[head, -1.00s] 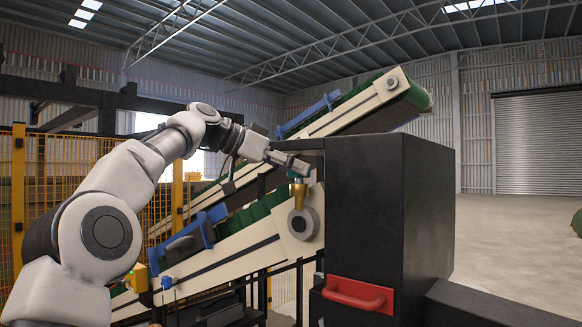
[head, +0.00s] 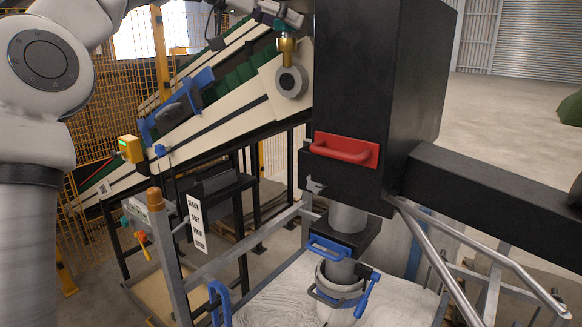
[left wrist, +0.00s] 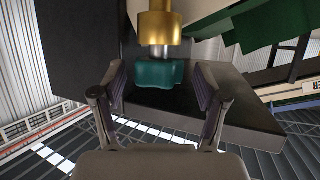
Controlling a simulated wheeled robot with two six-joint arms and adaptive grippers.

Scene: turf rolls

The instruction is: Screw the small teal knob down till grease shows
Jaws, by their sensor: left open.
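The small teal knob (left wrist: 158,74) sits on the end of a brass cup (left wrist: 160,26) in the left wrist view, with a short pale stem showing between them. In the head view the brass cup (head: 286,47) stands above the round bearing at the conveyor's upper end, and the knob shows small on top, partly hidden. My left gripper (left wrist: 160,68) is open. Its two fingers are on either side of the knob, with a visible gap on each side. In the head view my left gripper (head: 281,14) is at the top edge, partly cut off. No grease is visible.
A tall black housing (head: 375,90) with a red handle (head: 345,149) stands right beside the cup. The inclined conveyor (head: 225,115) runs down to the left. A yellow mesh fence (head: 120,80) stands behind at left.

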